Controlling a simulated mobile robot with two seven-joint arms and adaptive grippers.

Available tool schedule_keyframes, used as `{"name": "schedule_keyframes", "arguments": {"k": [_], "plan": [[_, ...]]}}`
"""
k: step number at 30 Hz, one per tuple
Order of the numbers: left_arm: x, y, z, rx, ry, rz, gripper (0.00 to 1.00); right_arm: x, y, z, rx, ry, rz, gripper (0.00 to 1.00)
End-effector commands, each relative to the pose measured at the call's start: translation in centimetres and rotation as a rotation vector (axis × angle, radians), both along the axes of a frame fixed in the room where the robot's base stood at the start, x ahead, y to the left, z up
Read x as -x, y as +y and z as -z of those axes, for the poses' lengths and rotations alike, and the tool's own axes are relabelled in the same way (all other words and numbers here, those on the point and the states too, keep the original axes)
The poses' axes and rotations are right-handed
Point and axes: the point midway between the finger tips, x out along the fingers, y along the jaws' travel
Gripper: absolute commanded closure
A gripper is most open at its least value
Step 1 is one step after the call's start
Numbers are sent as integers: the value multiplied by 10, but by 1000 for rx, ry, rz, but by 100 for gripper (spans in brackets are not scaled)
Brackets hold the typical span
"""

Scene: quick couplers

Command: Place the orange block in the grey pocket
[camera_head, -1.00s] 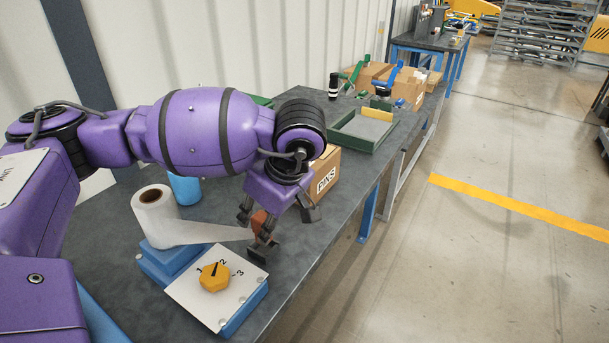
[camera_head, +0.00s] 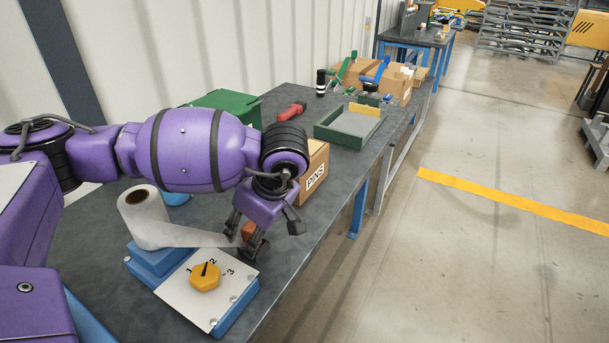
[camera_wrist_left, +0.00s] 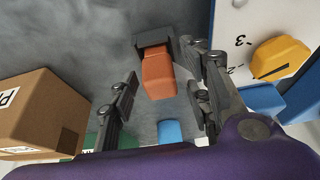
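The orange block (camera_head: 248,230) stands at the dark grey pocket (camera_head: 252,250) beside the dial panel. In the left wrist view the block (camera_wrist_left: 159,76) has its far end against the dark pocket (camera_wrist_left: 153,42); how deep it sits in it I cannot tell. My left gripper (camera_head: 266,231) is over the block. In the left wrist view its fingers (camera_wrist_left: 160,78) are spread, one on each side of the block, with narrow gaps showing. In the head view a finger partly hides the block. My right gripper is in neither view.
A dial panel (camera_head: 232,290) with an orange knob (camera_head: 205,277) is close by. A white roll (camera_head: 146,215) trails a strip toward the block. A cardboard PINS box (camera_head: 316,170) stands behind the gripper. A green-rimmed tray (camera_head: 350,128) and a red object (camera_head: 292,110) lie farther back.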

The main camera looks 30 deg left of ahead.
Motion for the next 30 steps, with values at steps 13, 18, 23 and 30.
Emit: {"name": "schedule_keyframes", "arguments": {"k": [13,18,23,30], "plan": [[0,-12,-31,1,-4,3,56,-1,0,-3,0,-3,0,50],[1,-27,-67,1,-4,4,56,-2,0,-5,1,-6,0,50],[2,-38,-96,-1,-3,2,56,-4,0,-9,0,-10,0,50],[4,-45,-113,-1,-1,1,56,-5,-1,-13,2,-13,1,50]]}}
